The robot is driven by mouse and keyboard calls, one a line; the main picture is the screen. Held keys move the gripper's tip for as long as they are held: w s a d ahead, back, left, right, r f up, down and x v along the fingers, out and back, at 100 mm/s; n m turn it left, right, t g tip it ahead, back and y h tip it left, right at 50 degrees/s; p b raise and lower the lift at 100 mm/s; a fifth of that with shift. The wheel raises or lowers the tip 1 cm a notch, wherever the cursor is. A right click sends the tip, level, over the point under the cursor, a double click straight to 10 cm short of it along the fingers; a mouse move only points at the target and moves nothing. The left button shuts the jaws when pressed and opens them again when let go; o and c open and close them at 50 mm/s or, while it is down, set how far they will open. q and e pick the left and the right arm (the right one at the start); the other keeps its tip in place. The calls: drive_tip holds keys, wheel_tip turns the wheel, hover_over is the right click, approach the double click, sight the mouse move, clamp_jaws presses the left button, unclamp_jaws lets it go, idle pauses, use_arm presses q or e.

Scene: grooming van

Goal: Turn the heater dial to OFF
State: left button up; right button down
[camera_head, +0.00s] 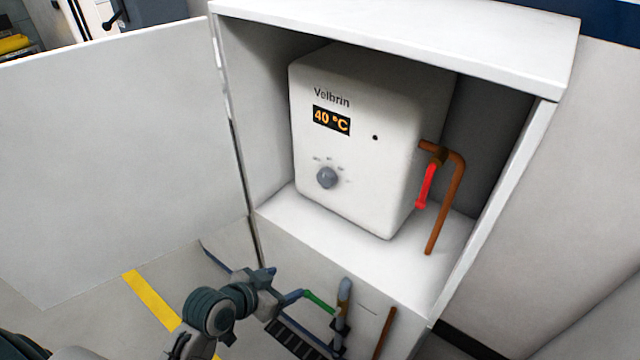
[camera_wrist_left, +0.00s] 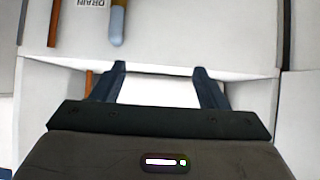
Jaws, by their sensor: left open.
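The white heater (camera_head: 370,150) stands in an open cabinet in the head view, and its display reads 40 °C. Its round grey dial (camera_head: 327,178) sits low on the front face, with small marks around it too small to read; I cannot tell where it points. My left gripper (camera_head: 284,284) is below and to the left of the dial, in front of the cabinet's lower part and apart from the heater. In the left wrist view its two dark fingers (camera_wrist_left: 155,80) are spread, with nothing between them. The dial is not in that view. My right gripper is not in view.
The cabinet door (camera_head: 120,160) stands open to the left. A copper pipe (camera_head: 447,210) and a red valve lever (camera_head: 427,186) are right of the heater. Pipes, one with a green part (camera_head: 318,301), are below the shelf. A DRAIN label (camera_wrist_left: 92,3) shows in the wrist view.

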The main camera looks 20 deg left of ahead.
use_arm(q)
drive_tip(key=w+r+t+h, duration=0.1)
drive_tip(key=w+r+t, duration=0.25)
drive_tip(key=w, duration=0.25)
drive_tip(key=t+h, duration=0.1)
drive_tip(key=t, duration=0.3)
approach(324, 181)
drive_tip(key=shift+g, duration=0.25)
drive_tip(key=p+x, duration=0.1)
drive_tip(key=x, duration=0.3)
drive_tip(key=p+x, duration=0.1)
drive_tip(key=x, duration=0.3)
drive_tip(key=shift+w+r, duration=0.2)
drive_tip(key=shift+w, duration=0.1)
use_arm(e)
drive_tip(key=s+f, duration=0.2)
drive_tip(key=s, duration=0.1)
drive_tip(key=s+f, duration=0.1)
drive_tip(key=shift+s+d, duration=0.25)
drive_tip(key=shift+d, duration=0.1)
use_arm(q)
drive_tip(key=shift+c, duration=0.2)
drive_tip(key=shift+n, duration=0.3)
drive_tip(key=c, duration=0.9)
